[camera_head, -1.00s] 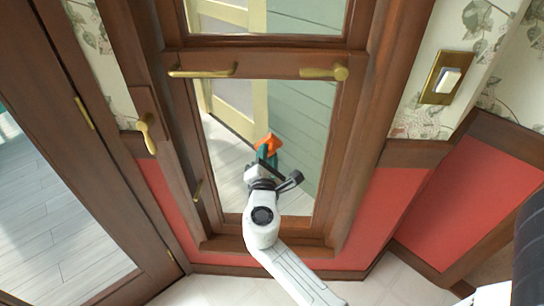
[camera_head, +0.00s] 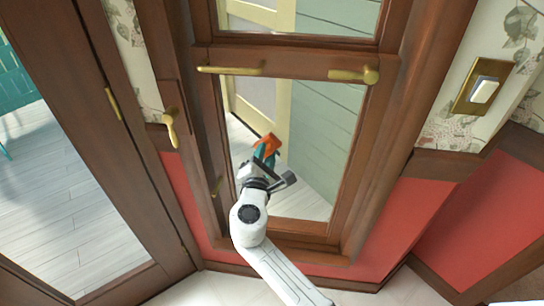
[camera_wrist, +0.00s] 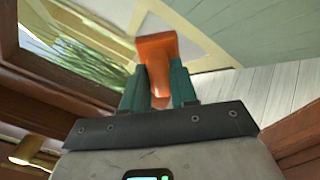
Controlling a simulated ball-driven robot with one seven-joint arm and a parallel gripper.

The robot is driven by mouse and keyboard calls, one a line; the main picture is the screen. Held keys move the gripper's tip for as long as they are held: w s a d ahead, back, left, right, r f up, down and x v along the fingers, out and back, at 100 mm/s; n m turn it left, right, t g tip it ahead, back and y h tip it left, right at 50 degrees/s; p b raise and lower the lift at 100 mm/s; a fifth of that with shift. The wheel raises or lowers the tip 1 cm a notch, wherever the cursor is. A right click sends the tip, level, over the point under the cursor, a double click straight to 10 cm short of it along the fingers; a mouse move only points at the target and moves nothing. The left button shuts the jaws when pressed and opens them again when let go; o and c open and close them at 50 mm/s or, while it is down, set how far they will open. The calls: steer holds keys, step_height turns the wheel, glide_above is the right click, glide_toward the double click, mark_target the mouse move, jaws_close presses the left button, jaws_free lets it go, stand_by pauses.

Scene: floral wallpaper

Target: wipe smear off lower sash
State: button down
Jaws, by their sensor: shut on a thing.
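The lower sash (camera_head: 312,130) is a clear pane in a brown wooden frame, seen in the head view. I cannot make out a smear on its glass. My gripper (camera_head: 264,155), with teal fingers, is in front of the pane's left part. It is shut on an orange wiper (camera_head: 268,143), which looks tilted. In the wrist view, my gripper (camera_wrist: 158,88) has its fingers on either side of the orange wiper (camera_wrist: 156,55), a curved block. I cannot tell whether the wiper touches the glass.
Another brass handle (camera_head: 169,126) is on the left frame. A switch plate (camera_head: 482,84) is on the floral wall at right. Red panels (camera_head: 390,225) flank the window.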

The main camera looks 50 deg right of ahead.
steer(key=p+v, duration=0.1)
steer(key=v, duration=0.5)
stand_by(0.6)
steer(key=shift+a, duration=0.1)
steer(key=shift+p+v, duration=0.6)
steer(key=shift+v, duration=0.85)
